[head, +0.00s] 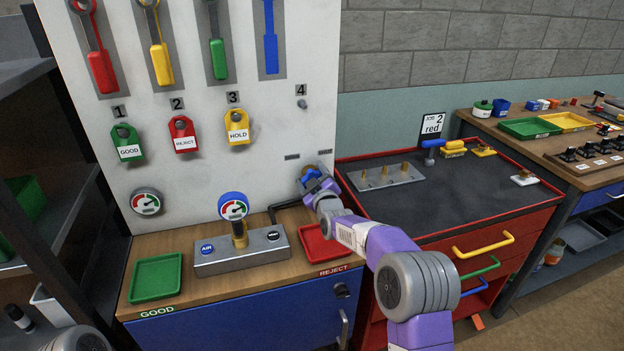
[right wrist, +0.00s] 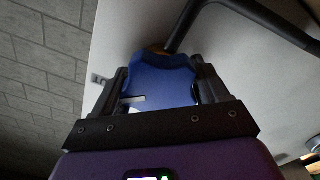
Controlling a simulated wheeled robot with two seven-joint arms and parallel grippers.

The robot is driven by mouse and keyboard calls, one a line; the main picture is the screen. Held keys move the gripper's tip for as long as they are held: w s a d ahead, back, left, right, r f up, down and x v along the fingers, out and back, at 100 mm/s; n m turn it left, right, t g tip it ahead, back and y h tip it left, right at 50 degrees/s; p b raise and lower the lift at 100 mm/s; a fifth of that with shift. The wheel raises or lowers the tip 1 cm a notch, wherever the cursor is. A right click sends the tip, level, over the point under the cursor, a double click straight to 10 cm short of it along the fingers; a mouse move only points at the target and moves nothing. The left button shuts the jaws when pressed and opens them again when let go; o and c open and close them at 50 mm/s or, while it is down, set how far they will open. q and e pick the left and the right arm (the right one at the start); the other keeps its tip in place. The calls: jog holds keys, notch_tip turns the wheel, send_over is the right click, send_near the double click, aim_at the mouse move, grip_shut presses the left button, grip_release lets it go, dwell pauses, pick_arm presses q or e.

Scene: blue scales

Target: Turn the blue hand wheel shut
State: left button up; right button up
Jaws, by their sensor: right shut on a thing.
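The blue hand wheel (right wrist: 158,82) fills the space between the two black fingers of my right gripper (right wrist: 158,92) in the right wrist view. The fingers are shut on its rim, one on each side. In the head view my right gripper (head: 316,182) is at the lower right of the white panel, and it hides most of the wheel. A dark pipe (head: 286,205) runs from the wheel's place down toward the grey gauge block. My left gripper is out of view.
Below the panel stand a grey block (head: 212,262) with a blue-rimmed gauge (head: 233,206), a green tray (head: 156,279) and a red tray (head: 312,252). My right forearm passes over the red tray's right side. A red tool cabinet (head: 455,214) stands to the right.

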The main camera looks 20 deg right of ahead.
jog(key=shift+m, duration=0.6)
jog(key=o, duration=1)
jog(key=shift+c, duration=0.2)
jog(key=shift+s, duration=0.1)
jog(key=s+p, duration=0.1)
jog(key=s, duration=0.6)
jog(key=shift+s+d, duration=0.15)
jog(key=shift+s, duration=0.05)
